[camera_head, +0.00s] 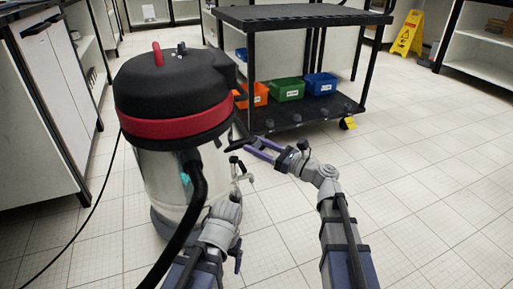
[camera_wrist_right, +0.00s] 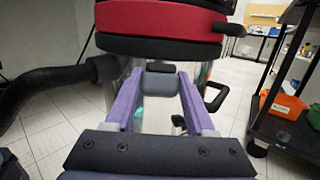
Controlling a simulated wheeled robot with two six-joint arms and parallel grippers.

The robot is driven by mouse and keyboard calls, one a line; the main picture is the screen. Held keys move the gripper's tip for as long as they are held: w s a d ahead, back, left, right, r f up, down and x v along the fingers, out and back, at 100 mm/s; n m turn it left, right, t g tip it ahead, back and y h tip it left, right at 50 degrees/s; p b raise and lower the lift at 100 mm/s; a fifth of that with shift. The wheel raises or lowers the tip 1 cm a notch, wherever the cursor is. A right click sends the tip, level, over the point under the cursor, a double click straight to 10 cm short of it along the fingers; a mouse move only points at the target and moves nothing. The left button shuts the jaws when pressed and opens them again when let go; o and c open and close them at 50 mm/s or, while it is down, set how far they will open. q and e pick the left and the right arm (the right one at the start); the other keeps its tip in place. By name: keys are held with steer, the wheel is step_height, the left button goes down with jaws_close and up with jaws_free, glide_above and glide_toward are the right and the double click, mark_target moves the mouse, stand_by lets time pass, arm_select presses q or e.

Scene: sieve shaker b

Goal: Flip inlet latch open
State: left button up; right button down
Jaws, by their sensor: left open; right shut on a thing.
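The inlet latch is a grey block with a dark top, seen in the right wrist view (camera_wrist_right: 158,82) on the front of the vacuum (camera_head: 170,112), under its red band. My right gripper (camera_wrist_right: 157,73) has one purple finger on each side of the latch and is shut on it. In the head view my right gripper (camera_head: 240,148) reaches the vacuum's right side, and the latch cannot be made out there. My left gripper (camera_head: 240,180) is open, lower down, close to the vacuum's steel drum, its fingers small and hard to make out.
A black hose (camera_head: 196,195) runs from the vacuum's front down past my left arm. A black cart (camera_head: 300,16) with coloured bins stands behind. A cabinet (camera_head: 45,95) stands at left. Tiled floor (camera_head: 440,190) at right is clear.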

steer(key=shift+c, duration=1.2)
jaws_free()
steer(key=shift+r, duration=0.1)
step_height(320, 180, up, 10)
steer(key=p, duration=1)
steer(key=shift+f, duration=0.25)
step_height(320, 180, down, 10)
steer(key=b, duration=1)
steer(key=shift+r, duration=0.1)
